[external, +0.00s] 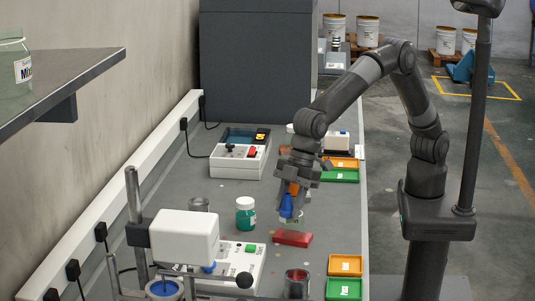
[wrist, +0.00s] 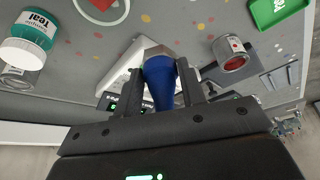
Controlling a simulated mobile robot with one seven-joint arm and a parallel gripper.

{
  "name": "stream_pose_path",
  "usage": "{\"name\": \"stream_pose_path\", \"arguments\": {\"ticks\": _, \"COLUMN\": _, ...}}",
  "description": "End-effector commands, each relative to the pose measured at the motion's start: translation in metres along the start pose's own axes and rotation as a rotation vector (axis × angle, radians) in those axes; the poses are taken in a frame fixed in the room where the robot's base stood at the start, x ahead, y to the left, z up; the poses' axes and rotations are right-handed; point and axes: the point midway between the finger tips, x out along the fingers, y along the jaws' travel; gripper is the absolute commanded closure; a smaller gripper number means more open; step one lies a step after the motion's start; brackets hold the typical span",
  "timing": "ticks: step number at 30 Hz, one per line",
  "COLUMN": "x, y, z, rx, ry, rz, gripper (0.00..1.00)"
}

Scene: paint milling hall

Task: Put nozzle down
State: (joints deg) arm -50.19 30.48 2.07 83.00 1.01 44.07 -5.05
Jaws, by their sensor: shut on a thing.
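The nozzle is a blue tapered piece (external: 286,206) in my gripper (external: 290,201), which hangs over the grey bench, just behind a flat red block (external: 292,239). In the wrist view the blue nozzle (wrist: 160,82) stands between the two dark fingers of my gripper (wrist: 162,88), with a pale end at its far tip. My gripper is shut on it. An orange part shows just above the blue in the external view. The nozzle appears clear of the bench, but its exact height is hard to tell.
A teal jar (external: 245,213) and a metal cup (external: 198,204) stand to the left. A can (external: 296,284) with red inside stands in front. Orange (external: 345,265) and green (external: 344,289) trays lie along the right edge. A white machine (external: 184,238) occupies the front left.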

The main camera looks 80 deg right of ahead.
Motion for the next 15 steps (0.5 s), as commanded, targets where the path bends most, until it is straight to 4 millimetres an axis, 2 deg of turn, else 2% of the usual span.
{"name": "stream_pose_path", "arguments": {"ticks": 1, "x": 0.009, "y": -0.011, "z": -0.002, "rx": -0.006, "ry": -0.003, "rz": -0.002, "gripper": 0.86}}
{"name": "stream_pose_path", "arguments": {"ticks": 9, "x": 0.055, "y": -0.063, "z": -0.017, "rx": -0.005, "ry": -0.002, "rz": -0.001, "gripper": 0.86}}
{"name": "stream_pose_path", "arguments": {"ticks": 15, "x": 0.076, "y": -0.086, "z": -0.024, "rx": -0.002, "ry": -0.001, "rz": 0.0, "gripper": 0.86}}
